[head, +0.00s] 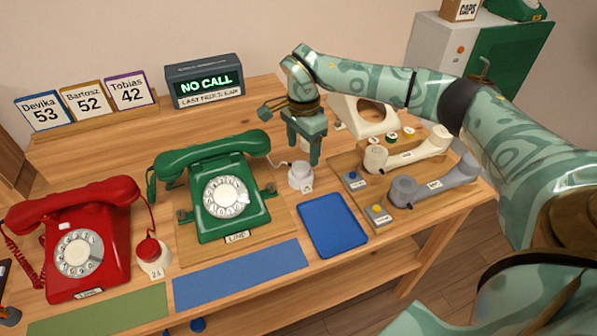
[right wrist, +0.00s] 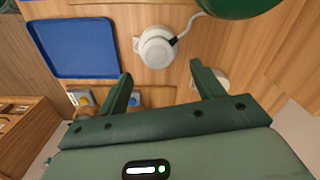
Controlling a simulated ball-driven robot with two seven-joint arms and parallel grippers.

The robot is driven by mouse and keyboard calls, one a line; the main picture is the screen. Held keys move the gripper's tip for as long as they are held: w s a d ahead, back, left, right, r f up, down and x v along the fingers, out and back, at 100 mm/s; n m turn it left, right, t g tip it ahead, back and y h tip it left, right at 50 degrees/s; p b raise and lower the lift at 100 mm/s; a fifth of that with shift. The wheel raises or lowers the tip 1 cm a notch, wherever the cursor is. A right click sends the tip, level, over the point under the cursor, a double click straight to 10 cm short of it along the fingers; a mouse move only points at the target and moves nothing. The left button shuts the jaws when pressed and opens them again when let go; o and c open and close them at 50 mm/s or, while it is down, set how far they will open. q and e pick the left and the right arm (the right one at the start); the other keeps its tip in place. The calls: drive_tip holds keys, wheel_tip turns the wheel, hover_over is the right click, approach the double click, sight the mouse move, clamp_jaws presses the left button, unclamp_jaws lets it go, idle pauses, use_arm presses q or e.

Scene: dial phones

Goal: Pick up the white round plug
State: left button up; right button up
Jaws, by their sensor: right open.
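The white round plug (head: 301,176) stands on the wooden table just right of the green phone (head: 219,188), with a pale cord running from it toward that phone. In the right wrist view the plug (right wrist: 156,46) shows from above, beyond the fingertips and between their lines. My right gripper (head: 307,159) is open and empty, above the table and close to the plug on its far side in the head view. Its two fingers also show in the right wrist view (right wrist: 160,76). My left gripper is not seen in either view.
A blue tray (head: 333,224) lies in front of the plug. To the right are a cream handset (head: 405,152) and a grey handset (head: 433,185) on a wooden board. A red phone (head: 80,240) and a white-and-red plug (head: 152,256) are at the left.

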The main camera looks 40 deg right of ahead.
sight(302, 165)
drive_tip(key=shift+f, duration=0.3)
drive_tip(key=shift+s+a+f, duration=0.1)
drive_tip(key=shift+f, duration=0.25)
wheel_tip(302, 165, down, 4)
drive_tip(key=shift+a+f+b, duration=0.1)
drive_tip(key=shift+f+b, duration=0.15)
drive_tip(key=shift+b, duration=1)
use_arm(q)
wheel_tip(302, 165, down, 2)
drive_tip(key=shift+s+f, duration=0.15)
use_arm(e)
drive_tip(key=shift+r, duration=0.15)
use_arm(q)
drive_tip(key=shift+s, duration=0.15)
use_arm(e)
drive_tip(key=c, duration=1)
